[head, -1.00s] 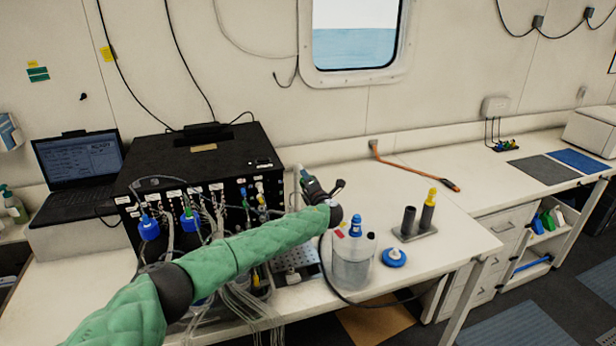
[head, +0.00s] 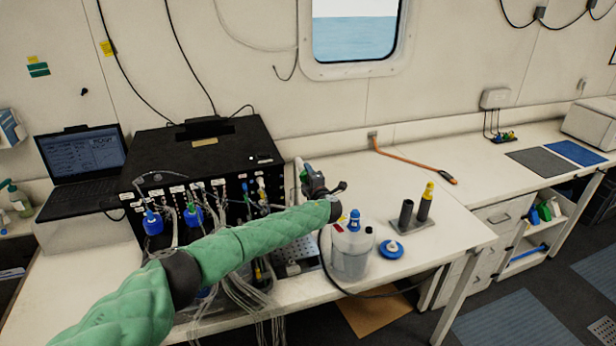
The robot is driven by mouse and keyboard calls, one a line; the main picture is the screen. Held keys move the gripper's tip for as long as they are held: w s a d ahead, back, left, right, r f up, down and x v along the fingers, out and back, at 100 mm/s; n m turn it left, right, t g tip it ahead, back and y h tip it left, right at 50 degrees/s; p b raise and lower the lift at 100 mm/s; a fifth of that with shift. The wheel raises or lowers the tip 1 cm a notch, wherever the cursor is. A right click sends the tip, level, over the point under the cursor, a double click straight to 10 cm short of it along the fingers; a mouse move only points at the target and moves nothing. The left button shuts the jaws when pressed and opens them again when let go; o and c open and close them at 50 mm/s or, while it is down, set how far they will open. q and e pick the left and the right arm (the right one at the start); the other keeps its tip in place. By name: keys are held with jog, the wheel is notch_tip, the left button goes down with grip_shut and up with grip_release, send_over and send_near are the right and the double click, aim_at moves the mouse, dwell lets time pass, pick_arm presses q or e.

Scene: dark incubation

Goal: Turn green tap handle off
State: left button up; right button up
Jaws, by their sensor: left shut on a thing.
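A white pipe (head: 298,170) stands at the right end of the black box, and a small green tap handle (head: 304,177) shows beside it. My left gripper (head: 309,179) comes in from the left on a green-sleeved arm and is shut on the green tap handle. The dark gripper body covers part of the handle, so its exact angle is hard to tell. My right gripper is out of view.
The black box (head: 205,145) has many tubes and blue-capped fittings in front. A clear container (head: 350,252), a blue disc (head: 391,249) and a holder (head: 413,250) with two cylinders stand right of my gripper. The bench behind them is mostly clear.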

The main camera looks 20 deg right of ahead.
pick_arm(q)
jog(key=o, duration=0.9)
jog(key=shift+d, duration=0.1)
jog(key=shift+o, duration=0.4)
jog(key=shift+s+f+b, duration=0.15)
jog(key=shift+s+b, duration=0.2)
jog(key=shift+s, duration=0.15)
jog(key=s+b, duration=0.2)
jog(key=s, duration=0.4)
jog(key=shift+s+d+b, duration=0.15)
jog(key=shift+s+b, duration=0.2)
jog(key=shift+s, duration=0.05)
